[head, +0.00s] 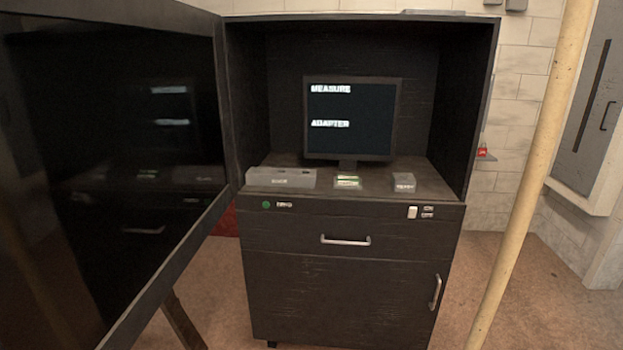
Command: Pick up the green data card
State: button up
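A small flat item with green and pale markings (348,181) lies on the cabinet shelf (440,188), in front of the monitor (352,120). It looks like the green data card, but it is too small to be certain. It lies between a long grey box (281,178) on its left and a small grey block (403,181) on its right. My gripper is not in view.
The monitor reads "MEASURE" and "ADAPTER". The dark cabinet has an open glazed door (120,120) swung to the left, a drawer with a handle (346,240) and a lower door handle (436,292). A pale pole (528,175) stands at right. The shelf front is open.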

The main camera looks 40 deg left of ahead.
aim_at(341, 179)
jog(key=i+j+u, duration=0.2)
jog(key=i+u, duration=0.95)
jog(key=i, duration=0.15)
jog(key=i+l+u, duration=0.1)
jog(key=i, duration=1.15)
